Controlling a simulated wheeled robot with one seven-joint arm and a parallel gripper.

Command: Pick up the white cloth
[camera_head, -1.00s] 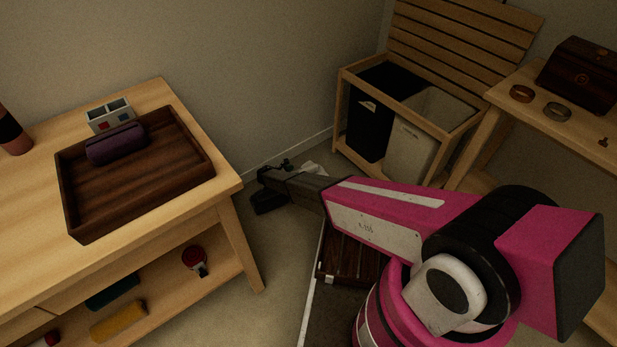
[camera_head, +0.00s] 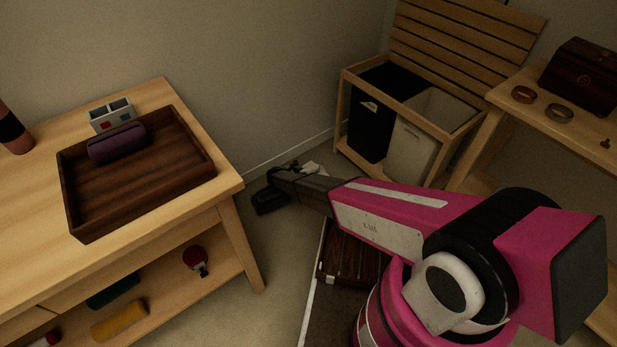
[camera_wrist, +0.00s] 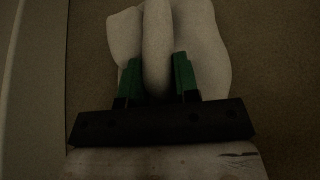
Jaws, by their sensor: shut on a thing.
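The white cloth (camera_wrist: 205,45) shows at the top middle of the wrist view, with a raised fold standing between the two green fingers of my gripper (camera_wrist: 157,75). The fingers are shut on this fold. The rest of the cloth spreads out to both sides of the fingers, over a brown surface. In the head view only a small pale part of the cloth (camera_head: 311,168) shows, beside the end of my arm near the wall. My gripper's fingertips are hidden there behind my arm.
A wooden table (camera_head: 228,187) with a dark tray (camera_head: 75,213) stands at left. A wooden hamper (camera_head: 343,125) with black and light bags stands against the back wall. Another table (camera_head: 561,131) is at right. A dark slatted case (camera_head: 350,257) lies on the floor below my arm.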

